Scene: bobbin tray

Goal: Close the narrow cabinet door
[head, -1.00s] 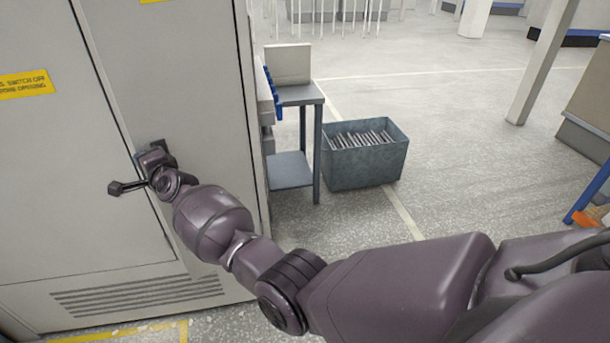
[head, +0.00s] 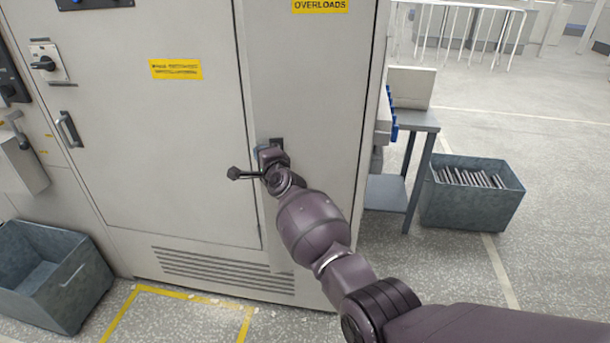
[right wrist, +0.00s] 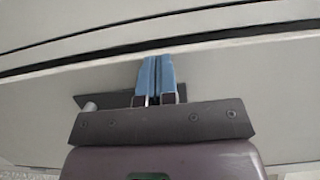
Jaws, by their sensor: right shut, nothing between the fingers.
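The narrow cabinet door (head: 315,90) is the pale grey panel at the right of the cabinet in the head view, under a yellow OVERLOADS label. A dark seam runs down its left edge beside the wide door (head: 170,130). It looks nearly flush, but I cannot tell whether it is fully shut. My right gripper (head: 262,153) is at the narrow door's left edge, about mid-height. In the right wrist view its blue fingers (right wrist: 155,75) are together and empty, against or very close to the pale panel. A dark seam lies just beyond the fingertips. My left gripper is out of view.
A grey bin (head: 470,205) with metal rods and a small grey table (head: 415,120) stand right of the cabinet. Another bin (head: 85,285) stands at the lower left. Yellow floor tape (head: 150,290) runs in front of the cabinet. Open floor lies to the right.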

